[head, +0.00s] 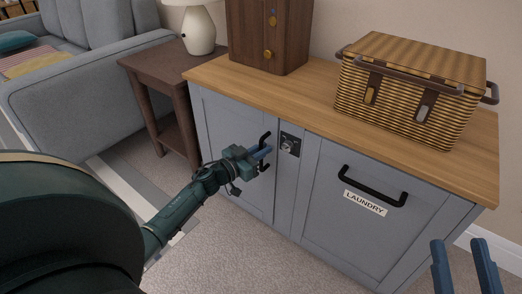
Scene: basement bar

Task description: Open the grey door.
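The grey door (232,128) is the left front panel of a grey cabinet with a wooden top. It looks flush with the frame, though a very small gap would be hard to see. Its black upright handle (265,136) is near the door's right edge. My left gripper (264,153) is at the middle of this handle, with its blue fingertips overlapping it. The fingers are small and partly hidden, so I cannot tell how tightly they are closed. My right gripper (463,258) is at the bottom right, with its two blue fingers apart and nothing visible between them.
A lock plate (290,144) sits right of the handle. A laundry panel (375,210) with a black bar handle is further right. A wicker basket (413,85) and wooden box (268,32) stand on the cabinet. A side table (150,68) and sofa (85,85) are left. Carpet in front is clear.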

